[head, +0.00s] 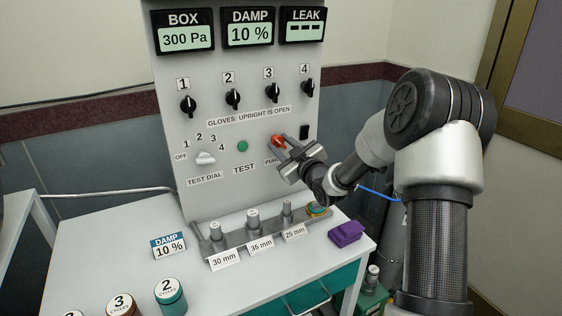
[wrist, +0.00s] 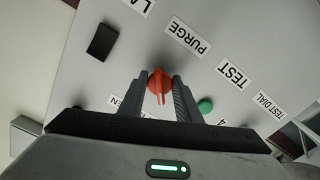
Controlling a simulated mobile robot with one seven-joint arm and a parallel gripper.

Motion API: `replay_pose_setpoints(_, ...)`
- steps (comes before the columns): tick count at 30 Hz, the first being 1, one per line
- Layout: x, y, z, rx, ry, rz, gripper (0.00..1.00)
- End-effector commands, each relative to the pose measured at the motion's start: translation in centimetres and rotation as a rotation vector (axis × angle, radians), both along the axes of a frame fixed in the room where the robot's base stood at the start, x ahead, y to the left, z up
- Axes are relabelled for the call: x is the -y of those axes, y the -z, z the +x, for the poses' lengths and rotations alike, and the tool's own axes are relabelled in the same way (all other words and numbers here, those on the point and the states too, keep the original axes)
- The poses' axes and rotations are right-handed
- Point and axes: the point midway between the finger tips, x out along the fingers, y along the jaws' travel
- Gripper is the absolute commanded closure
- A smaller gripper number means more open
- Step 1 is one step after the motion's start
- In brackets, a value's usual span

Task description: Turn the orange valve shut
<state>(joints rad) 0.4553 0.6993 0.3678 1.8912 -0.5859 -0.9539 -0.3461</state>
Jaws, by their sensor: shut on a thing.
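The orange valve (head: 277,141) is a small red-orange knob on the grey upright panel, above the partly covered PURGE label. In the wrist view the orange valve (wrist: 160,80) sits between my two fingers, with its handle bar pointing down towards my palm. My gripper (head: 284,150) reaches in from the right and is shut on the valve. It also shows in the wrist view (wrist: 160,88), with one finger on each side of the knob. The fingers hide part of the valve's sides.
Black knobs numbered 1 to 4 (head: 233,98) sit above the valve. A green TEST button (head: 242,146) and a white test dial (head: 205,158) lie to its left. A black block (head: 304,132) is close right. Below, a rack (head: 220,248) and purple block (head: 345,233) occupy the table.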

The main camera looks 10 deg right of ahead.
Motion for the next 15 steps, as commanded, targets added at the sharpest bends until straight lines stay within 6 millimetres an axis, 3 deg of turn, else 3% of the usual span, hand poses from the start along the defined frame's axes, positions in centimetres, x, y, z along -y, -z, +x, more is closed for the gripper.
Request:
replay_pose_setpoints(1,-0.10,0.70,0.02,0.022,-0.001,-0.045,0.92)
replay_pose_setpoints(15,0.00,0.39,0.04,0.156,0.000,-0.464,0.92)
